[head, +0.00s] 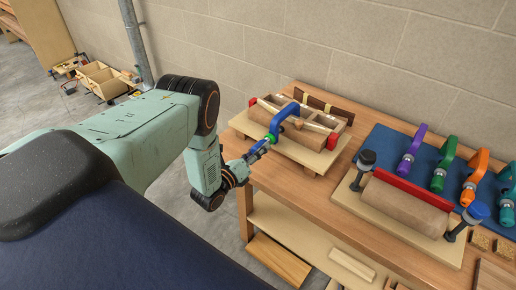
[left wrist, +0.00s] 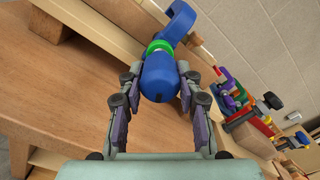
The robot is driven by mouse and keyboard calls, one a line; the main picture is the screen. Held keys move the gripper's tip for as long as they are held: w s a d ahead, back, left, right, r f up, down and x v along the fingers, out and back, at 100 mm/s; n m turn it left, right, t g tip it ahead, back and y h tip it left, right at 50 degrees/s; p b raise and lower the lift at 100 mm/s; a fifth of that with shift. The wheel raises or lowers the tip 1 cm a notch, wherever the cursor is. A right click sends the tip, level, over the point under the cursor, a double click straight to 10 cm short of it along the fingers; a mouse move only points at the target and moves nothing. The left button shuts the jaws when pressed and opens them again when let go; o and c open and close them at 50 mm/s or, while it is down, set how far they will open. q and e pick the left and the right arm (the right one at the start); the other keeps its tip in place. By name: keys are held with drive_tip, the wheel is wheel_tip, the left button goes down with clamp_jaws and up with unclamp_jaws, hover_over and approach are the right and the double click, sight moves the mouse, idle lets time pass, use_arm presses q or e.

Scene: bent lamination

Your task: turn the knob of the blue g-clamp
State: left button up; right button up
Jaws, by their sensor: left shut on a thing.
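The blue g-clamp (head: 288,114) sits on the wooden bending form (head: 275,124) at the left end of the bench. Its blue knob points toward my left arm, with a green collar where it meets the clamp. In the left wrist view the knob (left wrist: 160,80) is large and central, with the green collar (left wrist: 159,47) just beyond it and the blue frame (left wrist: 181,20) behind. My left gripper (head: 260,150) is shut on the knob, one finger on each side; it also shows in the left wrist view (left wrist: 160,88). My right gripper is not in view.
Purple (head: 411,149), green (head: 443,165) and orange (head: 475,176) clamps stand on a blue mat (head: 381,146). A block wall (head: 400,60) rises behind.

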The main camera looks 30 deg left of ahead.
use_arm(q)
drive_tip(key=shift+w+r+m, duration=0.25)
drive_tip(key=shift+r+m, duration=0.05)
idle(0.4)
drive_tip(key=o, duration=1.2)
drive_tip(key=shift+f, duration=0.3)
drive_tip(key=shift+c, duration=0.2)
drive_tip(key=shift+s, duration=0.1)
drive_tip(key=shift+s, duration=0.45)
drive_tip(key=s, duration=1.1)
drive_tip(key=shift+a, duration=0.45)
